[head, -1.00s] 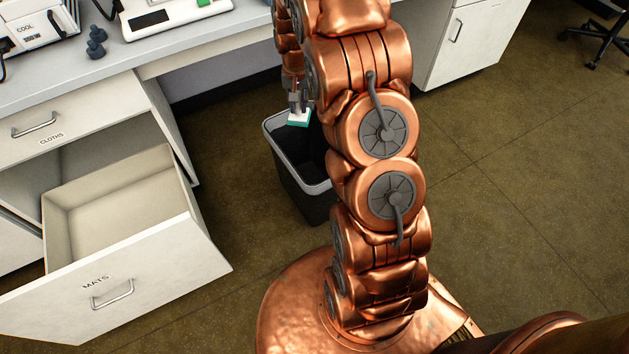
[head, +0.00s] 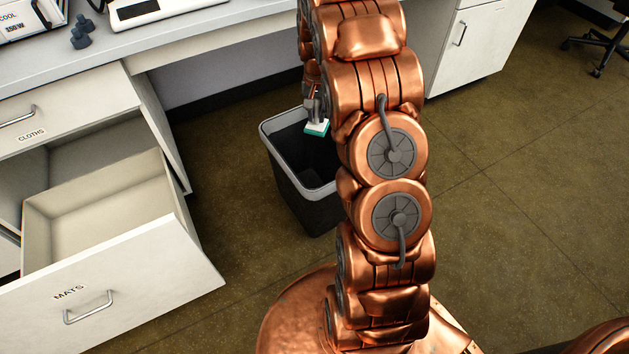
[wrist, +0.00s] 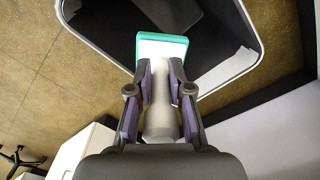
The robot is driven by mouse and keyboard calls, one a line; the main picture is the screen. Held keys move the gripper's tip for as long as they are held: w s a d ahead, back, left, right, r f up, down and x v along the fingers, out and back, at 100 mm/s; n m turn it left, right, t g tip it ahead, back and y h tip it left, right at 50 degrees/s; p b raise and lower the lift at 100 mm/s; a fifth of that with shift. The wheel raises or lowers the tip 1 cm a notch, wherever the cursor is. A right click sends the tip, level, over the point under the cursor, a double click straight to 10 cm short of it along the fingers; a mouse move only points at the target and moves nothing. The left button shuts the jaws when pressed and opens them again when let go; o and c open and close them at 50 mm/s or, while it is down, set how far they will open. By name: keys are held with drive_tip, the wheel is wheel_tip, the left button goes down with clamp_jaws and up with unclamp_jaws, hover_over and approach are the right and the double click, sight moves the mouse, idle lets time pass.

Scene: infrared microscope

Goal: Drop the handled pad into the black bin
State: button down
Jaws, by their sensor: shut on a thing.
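The handled pad (head: 316,128) is a small white block with a teal edge. In the wrist view the pad (wrist: 162,48) has a pale handle (wrist: 161,105) that runs back between the fingers. My gripper (head: 316,108) is shut on that handle. In the wrist view my gripper (wrist: 160,82) has one finger on each side of it. The black bin (head: 306,205) stands on the floor under the desk edge, with a grey rim. The pad hangs over the bin opening; its exact height above the rim is hard to tell. The arm hides the bin's right part. The bin rim (wrist: 245,75) surrounds the pad in the wrist view.
An open, empty drawer labelled MATS (head: 110,275) juts out at the left, below a CLOTHS drawer (head: 60,105). The desk (head: 180,50) is above the bin. A white cabinet (head: 470,45) stands at the right. Open floor (head: 530,190) lies to the right.

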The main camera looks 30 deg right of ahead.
sight(316, 125)
drive_tip(key=shift+f+b, duration=0.7)
drive_tip(key=shift+f, duration=1.1)
drive_tip(key=c, duration=1)
unclamp_jaws()
drive_tip(key=shift+r, duration=0.15)
wheel_tip(316, 125, up, 12)
drive_tip(key=shift+f, duration=0.1)
